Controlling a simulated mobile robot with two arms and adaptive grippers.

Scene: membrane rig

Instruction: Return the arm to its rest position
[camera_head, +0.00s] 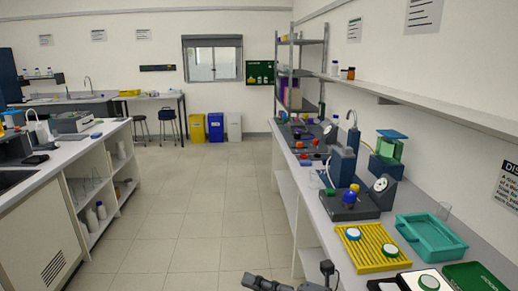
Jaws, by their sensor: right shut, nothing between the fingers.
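My right gripper (262,282) shows in dark grey at the bottom edge of the head view, cut off by the frame. It is shut and empty, over the aisle floor, left of the right-hand bench and apart from the things on it. Most of the arm behind it is out of frame. My left gripper is not in view.
The right bench holds a yellow rack (372,252) with round lidded dishes, a teal tray (432,240), a green tray (474,279) and a blue-grey pump rig (349,203). A left bench (66,172) lines the other side. The tiled aisle (190,215) between is clear.

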